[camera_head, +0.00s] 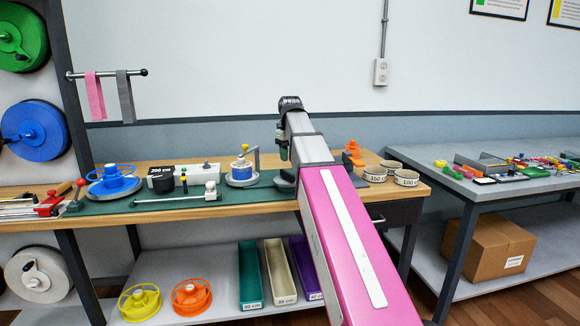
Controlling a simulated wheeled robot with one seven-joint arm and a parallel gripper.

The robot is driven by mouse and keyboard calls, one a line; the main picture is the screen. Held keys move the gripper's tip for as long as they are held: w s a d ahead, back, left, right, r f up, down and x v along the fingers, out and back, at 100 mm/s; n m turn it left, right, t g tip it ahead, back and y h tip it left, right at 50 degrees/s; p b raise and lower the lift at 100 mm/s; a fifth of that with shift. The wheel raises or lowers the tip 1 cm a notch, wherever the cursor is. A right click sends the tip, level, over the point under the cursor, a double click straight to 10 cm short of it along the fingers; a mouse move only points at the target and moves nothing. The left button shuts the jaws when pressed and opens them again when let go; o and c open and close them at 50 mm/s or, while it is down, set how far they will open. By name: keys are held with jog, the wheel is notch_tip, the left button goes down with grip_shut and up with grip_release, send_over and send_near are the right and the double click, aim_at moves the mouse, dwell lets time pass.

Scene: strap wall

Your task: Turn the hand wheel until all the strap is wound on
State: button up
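I cannot tell which of these is the hand wheel. A pink strap (95,96) and a grey strap (125,98) hang from a wall rail; no strap on a wheel can be made out. My gripper (283,150) is above the bench, right of the yellow-knobbed hub and apart from it. Its fingers are too small and hidden to read.
A black drum marked 200 cm (161,180) and a grey rod tool (180,197) lie between the two wheels. Labelled rings (406,178) stand at the bench's right end. A grey table (480,152) with loose parts is at right.

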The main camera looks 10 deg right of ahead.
notch_tip(320, 180, up, 3)
jog(key=shift+r, duration=0.1)
jog(key=shift+s, duration=0.1)
dwell(0.6)
